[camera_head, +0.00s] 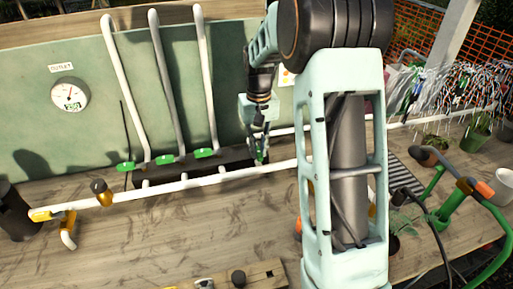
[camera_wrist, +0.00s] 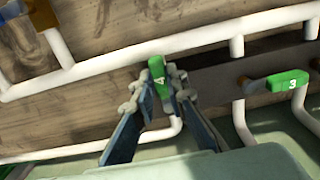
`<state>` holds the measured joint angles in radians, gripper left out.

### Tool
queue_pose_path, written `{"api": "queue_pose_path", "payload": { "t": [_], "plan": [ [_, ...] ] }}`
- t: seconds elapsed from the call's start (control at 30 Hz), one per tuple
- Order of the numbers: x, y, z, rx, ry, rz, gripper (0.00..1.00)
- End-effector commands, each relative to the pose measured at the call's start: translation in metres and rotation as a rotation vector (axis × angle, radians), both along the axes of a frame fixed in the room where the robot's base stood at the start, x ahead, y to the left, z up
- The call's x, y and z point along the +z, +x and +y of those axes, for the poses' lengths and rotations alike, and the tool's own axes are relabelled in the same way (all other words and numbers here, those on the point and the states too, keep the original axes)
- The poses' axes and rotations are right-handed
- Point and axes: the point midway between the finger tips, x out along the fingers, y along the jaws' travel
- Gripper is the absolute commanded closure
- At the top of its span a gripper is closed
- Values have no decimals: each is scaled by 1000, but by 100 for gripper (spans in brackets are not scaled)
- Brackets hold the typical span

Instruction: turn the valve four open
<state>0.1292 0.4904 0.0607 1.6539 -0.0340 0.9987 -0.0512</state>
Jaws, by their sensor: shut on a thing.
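Valve four has a green handle marked 4 (camera_wrist: 157,70), seen in the middle of the wrist view. My gripper (camera_wrist: 156,88) is shut on this handle, with one finger on each side. The handle points across the long white pipe, while the green handle marked 3 (camera_wrist: 290,81) lies roughly along it. In the head view my gripper (camera_head: 261,150) is at the right end of the dark valve block (camera_head: 236,158), and its fingers largely cover handle four there.
Three other green handles (camera_head: 204,153) sit to the left, below upright white pipes. A long white pipe (camera_head: 225,175) runs in front. A gauge (camera_head: 69,94) hangs on the green panel. Pots and a green hose tool (camera_head: 452,205) stand at the right.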

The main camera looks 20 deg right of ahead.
Motion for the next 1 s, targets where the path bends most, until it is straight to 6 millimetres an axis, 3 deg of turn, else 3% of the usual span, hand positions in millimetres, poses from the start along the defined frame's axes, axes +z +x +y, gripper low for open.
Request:
{"api": "queue_pose_path", "payload": {
  "t": [0.53, 0.57, 0.7, 1.0],
  "plan": [
    [1, 1, -2, 24, -1, -3, 100],
    [1, 1, -2, 24, -1, -3, 84],
    [1, 1, -1, 23, -1, -2, 70],
    [2, 1, -1, 22, 0, -2, 70]
  ]
}}
